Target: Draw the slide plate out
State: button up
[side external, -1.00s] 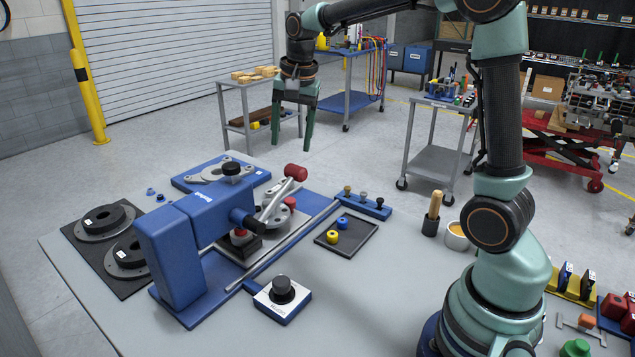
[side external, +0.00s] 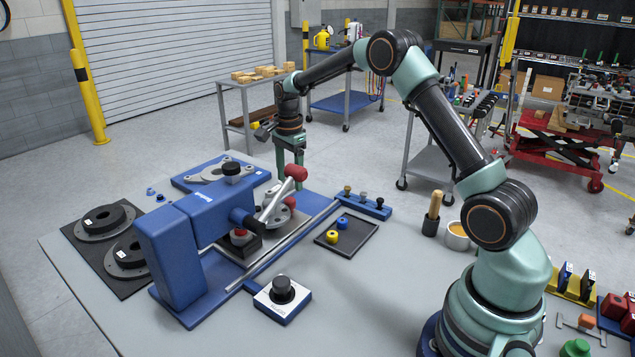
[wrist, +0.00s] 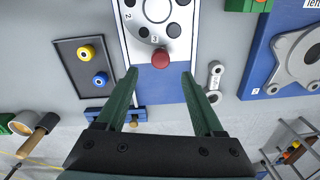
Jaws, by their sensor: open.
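The light plate (wrist: 138,30) with a numbered round dial lies on the blue press fixture (side external: 170,255); I take it for the slide plate. In the side view the plate (side external: 285,227) is partly hidden under the blue head and a grey lever. In the side view my gripper (side external: 289,166) is behind the knob; contact is unclear.
A dark tray (side external: 360,250) with yellow and blue bushings lies right of the fixture, near a blue peg rack (side external: 364,206). A blue plate with grey parts (side external: 195,183) lies behind the head. A black knob box (side external: 282,293) stands in front.

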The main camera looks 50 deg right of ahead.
aim_at(291, 199)
jog(key=shift+w+f, duration=0.1)
jog(key=shift+f, duration=3.05)
grip_shut()
